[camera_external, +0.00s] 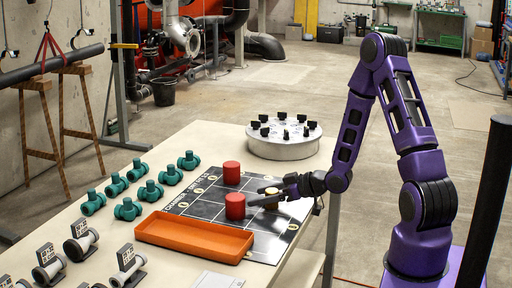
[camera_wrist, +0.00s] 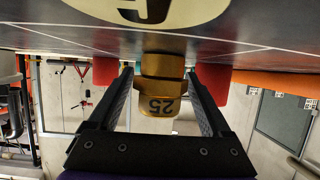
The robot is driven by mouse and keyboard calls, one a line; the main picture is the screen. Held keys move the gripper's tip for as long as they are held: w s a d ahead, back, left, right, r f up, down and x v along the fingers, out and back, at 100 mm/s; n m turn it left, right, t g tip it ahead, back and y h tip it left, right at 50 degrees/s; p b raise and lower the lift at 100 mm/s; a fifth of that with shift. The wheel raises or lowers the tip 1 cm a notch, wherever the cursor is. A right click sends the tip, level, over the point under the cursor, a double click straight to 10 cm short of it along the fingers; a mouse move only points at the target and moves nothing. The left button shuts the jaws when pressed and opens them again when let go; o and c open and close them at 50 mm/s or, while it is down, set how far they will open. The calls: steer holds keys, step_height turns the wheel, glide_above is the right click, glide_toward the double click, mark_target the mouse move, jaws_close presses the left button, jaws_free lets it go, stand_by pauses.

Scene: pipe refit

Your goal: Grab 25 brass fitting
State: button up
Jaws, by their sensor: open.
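The brass fitting marked 25 (camera_wrist: 160,104) stands on the dark marked board (camera_external: 197,206). In the wrist view, which appears upside down, it is between the two fingers of my gripper (camera_wrist: 160,76), with a gap showing on each side. My gripper (camera_external: 256,195) is open and low over the right part of the board in the external view. There the fitting is small and partly hidden by the fingers.
Two red cylinders, a near one (camera_external: 235,206) and a far one (camera_external: 232,173), stand close to my fingers. An orange tray (camera_external: 194,238) lies at the board's front edge. Several green valves (camera_external: 150,190) stand left, and a round grey stand (camera_external: 283,145) stands behind.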

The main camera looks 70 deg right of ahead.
steer(key=shift+s+f, duration=0.1)
jaws_close()
stand_by(0.3)
